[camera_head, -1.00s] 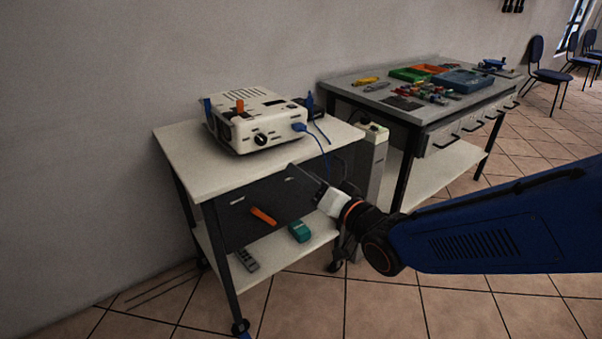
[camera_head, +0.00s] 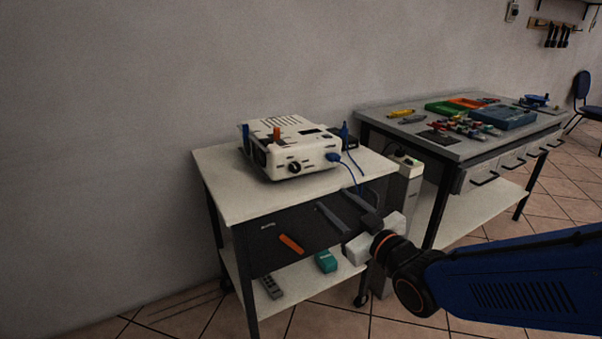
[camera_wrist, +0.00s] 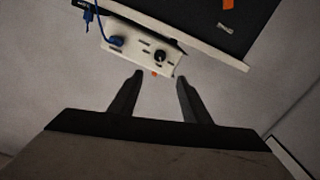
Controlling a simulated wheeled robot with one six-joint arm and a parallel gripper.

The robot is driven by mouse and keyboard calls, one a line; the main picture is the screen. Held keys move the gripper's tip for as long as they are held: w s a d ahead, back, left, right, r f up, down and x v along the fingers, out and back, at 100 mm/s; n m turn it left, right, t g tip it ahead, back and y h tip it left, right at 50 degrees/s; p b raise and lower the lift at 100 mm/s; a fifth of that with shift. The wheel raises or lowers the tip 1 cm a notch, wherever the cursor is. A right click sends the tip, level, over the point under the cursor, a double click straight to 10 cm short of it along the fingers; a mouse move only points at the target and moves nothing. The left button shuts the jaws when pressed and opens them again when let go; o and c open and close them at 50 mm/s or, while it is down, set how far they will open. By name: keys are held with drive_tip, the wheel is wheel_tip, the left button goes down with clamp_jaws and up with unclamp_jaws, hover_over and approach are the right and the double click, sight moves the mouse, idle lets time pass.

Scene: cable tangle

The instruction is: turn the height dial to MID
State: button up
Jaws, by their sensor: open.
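The white projector-like device (camera_head: 290,147) stands on the top of a cart (camera_head: 232,189). A black round dial (camera_head: 295,167) sits on its front face; the dial also shows in the wrist view (camera_wrist: 160,57). The dial's labels are too small to read. A blue plug (camera_head: 333,158) with a blue cable is on the same face, right of the dial. My gripper (camera_head: 340,211) is open and empty, in front of the cart and below the device. In the wrist view my gripper's fingers (camera_wrist: 157,84) are apart, with the device beyond their tips.
An orange-handled tool (camera_head: 291,244) and a teal box (camera_head: 326,262) are low on the cart. A grey remote (camera_head: 271,288) lies on its lower shelf. A workbench (camera_head: 440,146) with trays stands to the right, beside a pale upright box (camera_head: 403,178).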

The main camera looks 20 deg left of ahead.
drive_tip(key=n, duration=0.1)
approach(296, 168)
drive_tip(key=x, duration=0.8)
drive_tip(key=shift+d, duration=0.1)
idle(0.4)
drive_tip(key=c, duration=1)
